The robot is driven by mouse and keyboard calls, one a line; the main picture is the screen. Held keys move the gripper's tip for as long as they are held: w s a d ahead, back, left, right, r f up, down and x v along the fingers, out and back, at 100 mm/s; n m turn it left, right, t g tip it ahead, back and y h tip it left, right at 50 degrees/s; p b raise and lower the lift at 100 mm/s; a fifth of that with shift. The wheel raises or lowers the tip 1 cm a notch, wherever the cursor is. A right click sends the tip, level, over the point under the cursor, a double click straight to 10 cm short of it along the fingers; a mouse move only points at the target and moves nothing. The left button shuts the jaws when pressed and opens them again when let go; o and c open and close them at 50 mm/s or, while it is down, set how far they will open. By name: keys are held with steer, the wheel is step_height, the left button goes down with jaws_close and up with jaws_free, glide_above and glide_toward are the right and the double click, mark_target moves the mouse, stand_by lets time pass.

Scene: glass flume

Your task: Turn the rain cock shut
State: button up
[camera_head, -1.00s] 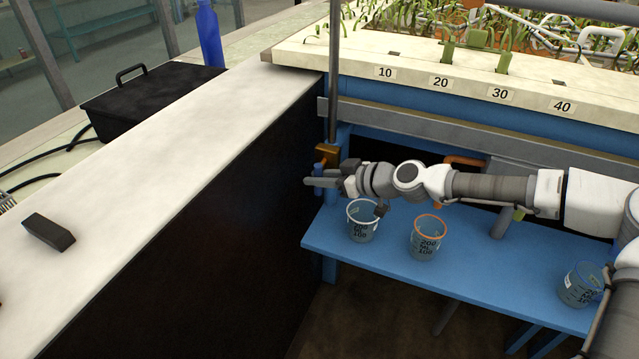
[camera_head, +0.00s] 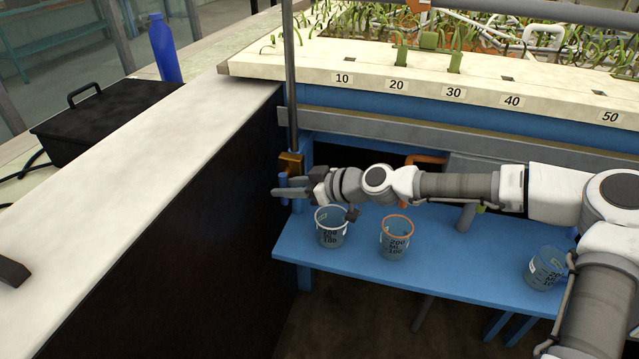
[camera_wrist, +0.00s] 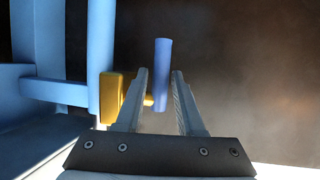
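The rain cock has a brass body (camera_head: 291,163) low on the grey vertical pipe (camera_head: 289,80) at the flume's left end, with a blue lever (camera_head: 283,181). In the wrist view, the brass body (camera_wrist: 113,95) is left of the fingers. A short brass stem joins it to the blue lever (camera_wrist: 162,75), which stands upright between the fingertips. My gripper (camera_head: 274,191) reaches in from the right at the cock. In the wrist view, my gripper (camera_wrist: 161,76) is open, its fingers either side of the lever with gaps visible. Contact cannot be made out.
A blue bench (camera_head: 430,278) below my arm carries a white-rimmed beaker (camera_head: 331,232), an orange-rimmed beaker (camera_head: 396,240) and a blue beaker (camera_head: 545,268). A dark panel under a white ledge (camera_head: 140,155) stands close left of my gripper. An orange handle (camera_head: 425,159) is behind the arm.

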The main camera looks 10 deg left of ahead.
steer(key=p+v, duration=0.4)
steer(key=v, duration=1.2)
steer(key=shift+d, duration=0.2)
steer(key=shift+r, duration=0.1)
